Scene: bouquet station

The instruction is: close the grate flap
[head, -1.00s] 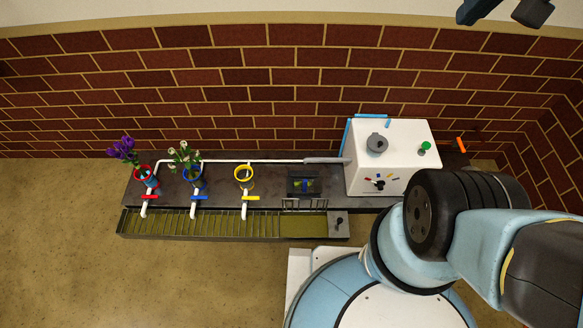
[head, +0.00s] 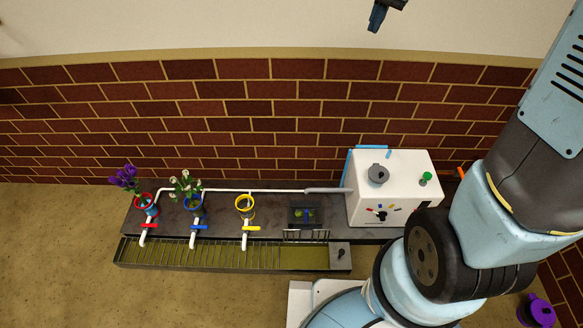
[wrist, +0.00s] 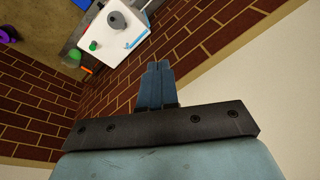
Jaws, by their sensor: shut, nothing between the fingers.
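The grate flap (head: 306,236) is a small barred piece near the right end of the trough (head: 133,265) along the bench front. It appears to stand raised, with the olive trough bottom showing uncovered in front of it. The fixed grate (head: 200,255) covers the trough to the left. My gripper (head: 377,24) shows at the top edge of the head view, high and far from the flap. In the wrist view my gripper (wrist: 155,68) has its blue fingers together, empty. The flap is not visible in the wrist view.
A white box (head: 400,190) with a grey knob and green button stands right of the flap. A small dark tray (head: 300,216) is behind it. Red, blue and yellow taps and rings, two with flowers, stand left. A purple object (head: 536,312) is lower right.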

